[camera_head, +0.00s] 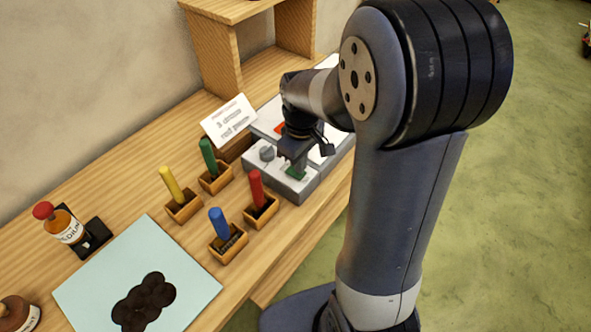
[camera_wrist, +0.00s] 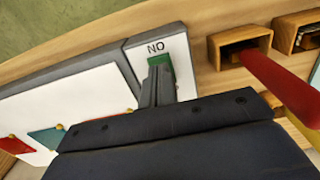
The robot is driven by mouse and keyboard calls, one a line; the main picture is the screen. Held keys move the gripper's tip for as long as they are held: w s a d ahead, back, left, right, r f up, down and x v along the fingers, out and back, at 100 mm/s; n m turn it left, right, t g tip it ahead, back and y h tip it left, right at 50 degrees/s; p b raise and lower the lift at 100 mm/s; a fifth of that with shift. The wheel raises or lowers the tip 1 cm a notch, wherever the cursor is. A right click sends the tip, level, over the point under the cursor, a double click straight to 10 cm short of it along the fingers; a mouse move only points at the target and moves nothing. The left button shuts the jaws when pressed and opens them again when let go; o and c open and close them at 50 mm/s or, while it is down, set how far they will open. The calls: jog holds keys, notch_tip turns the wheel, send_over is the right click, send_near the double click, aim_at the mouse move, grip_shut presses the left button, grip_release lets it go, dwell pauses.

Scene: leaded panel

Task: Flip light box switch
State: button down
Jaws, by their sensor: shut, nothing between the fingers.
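The light box (camera_wrist: 70,98) has a pale top with coloured pieces on it, and a grey-edged control strip at its end. In the wrist view, a green switch (camera_wrist: 161,63) sits on that strip beside lettering that reads "NO" from this side. The switch also shows in the head view (camera_head: 295,174), low on the strip. My gripper (camera_wrist: 157,83) is shut and empty, pointing down, with its fingertips right at the switch. It also shows in the head view (camera_head: 297,164). The fingers partly hide the switch, and I cannot tell whether they touch it or which way it is set.
A grey knob (camera_head: 266,152) is on the same strip. Small wooden holders with yellow (camera_head: 171,184), green (camera_head: 208,156), red (camera_head: 256,188) and blue (camera_head: 219,223) handles stand close by. A white card (camera_head: 230,121) stands behind.

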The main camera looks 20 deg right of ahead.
jog(key=shift+f+b, duration=0.7)
jog(key=shift+f, duration=0.25)
dwell(0.4)
notch_tip(320, 180, up, 7)
jog(key=p, duration=0.6)
jog(key=shift+r, duration=0.1)
jog(key=shift+f, duration=0.2)
notch_tip(320, 180, down, 7)
jog(key=b, duration=0.6)
jog(key=shift+r, duration=0.15)
jog(key=shift+r, duration=0.1)
dwell(0.3)
